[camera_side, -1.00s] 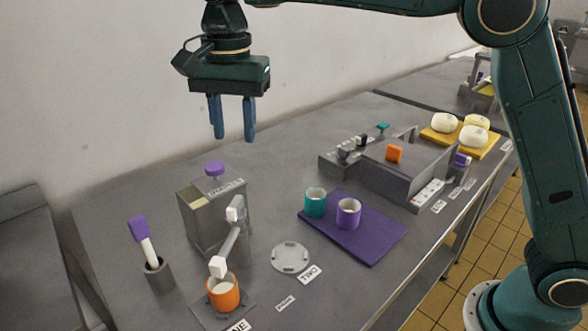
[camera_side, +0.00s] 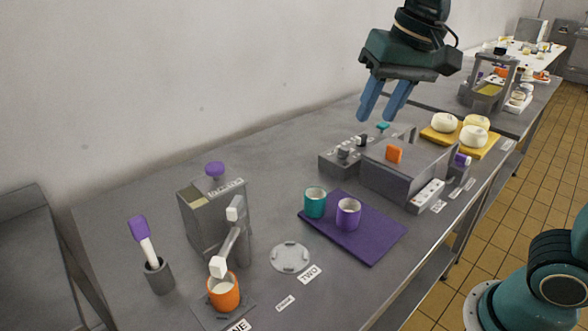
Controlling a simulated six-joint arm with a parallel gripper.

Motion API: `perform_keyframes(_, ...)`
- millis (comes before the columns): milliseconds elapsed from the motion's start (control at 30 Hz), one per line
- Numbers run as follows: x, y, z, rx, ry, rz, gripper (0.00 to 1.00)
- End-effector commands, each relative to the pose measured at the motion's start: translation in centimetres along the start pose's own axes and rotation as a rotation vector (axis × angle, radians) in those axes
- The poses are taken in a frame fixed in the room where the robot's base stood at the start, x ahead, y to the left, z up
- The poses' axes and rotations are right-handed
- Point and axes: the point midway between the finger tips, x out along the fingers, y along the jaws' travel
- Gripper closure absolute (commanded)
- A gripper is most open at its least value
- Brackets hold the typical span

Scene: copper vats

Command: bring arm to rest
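My gripper (camera_side: 384,112) hangs in the air above the back of the grey table, over the grey machine with the orange block. Its two blue fingers point down and slightly left. They are apart with nothing between them. The rest of my arm runs out of the top of the picture, and my teal base (camera_side: 555,275) stands at the lower right.
Below are a grey machine (camera_side: 405,178), a purple mat (camera_side: 375,240) with teal (camera_side: 315,203) and purple (camera_side: 348,213) cups, a grey dispenser (camera_side: 212,215), an orange cup (camera_side: 223,292) and a purple-handled brush (camera_side: 143,238) in a holder. White rounds sit on yellow boards (camera_side: 487,150).

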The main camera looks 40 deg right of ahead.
Motion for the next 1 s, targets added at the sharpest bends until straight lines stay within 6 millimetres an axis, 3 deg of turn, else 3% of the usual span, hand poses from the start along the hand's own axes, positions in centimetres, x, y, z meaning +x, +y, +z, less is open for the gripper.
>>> perform_keyframes(200,0.1,4.2,3.6,-0.127,0.068,-0.012,0.64)
perform_keyframes(500,1.9,8.8,8.6,-0.302,0.159,-0.004,0.64)
perform_keyframes(700,3.0,10.4,10.7,-0.376,0.195,0.008,0.64)
perform_keyframes(1000,3.4,10.8,11.2,-0.398,0.204,0.012,0.64)
